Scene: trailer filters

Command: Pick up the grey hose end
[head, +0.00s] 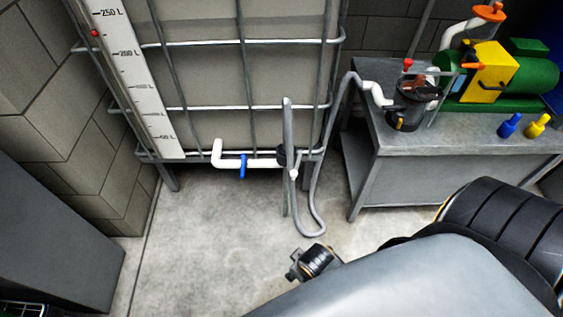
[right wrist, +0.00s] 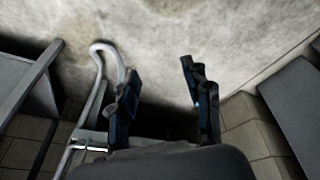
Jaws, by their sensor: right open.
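The grey hose (head: 318,170) runs down from the strainer at the pump bench, bends in a U just above or on the floor, and rises again in front of the tank. Its free-looking end (head: 287,104) points up in front of the tank cage. A dark clip or holder sits beside this rising part. In the right wrist view the hose's U bend (right wrist: 101,48) shows left of my right gripper (right wrist: 160,70). That gripper is open and empty, and its left finger partly covers the hose. Whether they touch is unclear. The hose end is not clearly seen there. My left gripper is out of view.
A caged tank (head: 215,75) with a white outlet pipe and blue valve handle (head: 243,166) stands behind. The grey bench (head: 450,140) at right carries a green and yellow pump (head: 487,72) and a blue and a yellow fitting. Concrete floor (head: 205,225) is clear at left centre.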

